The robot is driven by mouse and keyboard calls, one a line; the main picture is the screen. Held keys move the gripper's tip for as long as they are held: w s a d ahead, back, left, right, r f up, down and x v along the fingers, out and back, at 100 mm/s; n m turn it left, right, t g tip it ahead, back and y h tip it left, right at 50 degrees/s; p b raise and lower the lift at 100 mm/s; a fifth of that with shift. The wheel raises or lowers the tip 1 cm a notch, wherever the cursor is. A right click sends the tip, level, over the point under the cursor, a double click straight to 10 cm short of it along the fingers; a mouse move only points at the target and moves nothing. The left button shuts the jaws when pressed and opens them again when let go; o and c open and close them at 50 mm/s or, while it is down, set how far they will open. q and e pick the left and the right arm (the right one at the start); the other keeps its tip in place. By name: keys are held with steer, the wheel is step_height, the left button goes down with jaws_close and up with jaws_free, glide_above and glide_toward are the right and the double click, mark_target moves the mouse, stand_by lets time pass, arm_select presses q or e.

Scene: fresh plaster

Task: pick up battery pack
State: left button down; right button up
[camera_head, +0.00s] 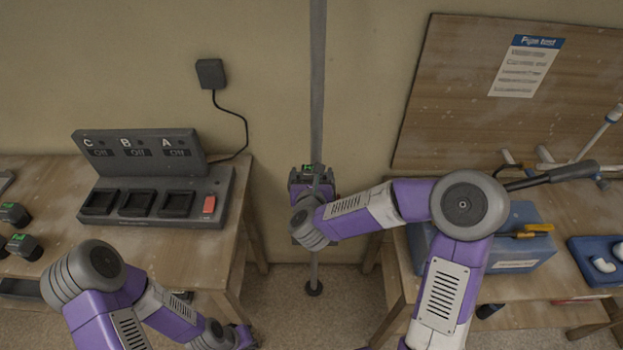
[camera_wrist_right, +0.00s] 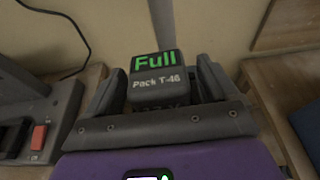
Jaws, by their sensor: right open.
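A dark battery pack with a green "Full" label and the words "Pack T-46" (camera_wrist_right: 158,80) stands between the two fingers of my right gripper (camera_wrist_right: 160,92) in the right wrist view. The fingers are open, one on each side of it; what supports the pack is hidden. In the head view my right gripper (camera_head: 312,182) is at the grey pole, with a bit of green label showing. Two more packs marked "Full" (camera_head: 14,214) (camera_head: 25,247) are on the left table. My left gripper (camera_head: 242,338) is low at the bottom edge, and its jaws do not show clearly.
A charger with bays C, B and A, all reading "Off" (camera_head: 150,222), stands on the left table (camera_head: 50,180). A grey pole (camera_head: 318,80) rises between the tables. The right table holds a blue box (camera_head: 530,250) and a blue tray (camera_head: 580,250).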

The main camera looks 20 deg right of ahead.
steer(key=shift+c, duration=0.4)
steer(key=c, duration=1.2)
steer(key=shift+r, duration=0.15)
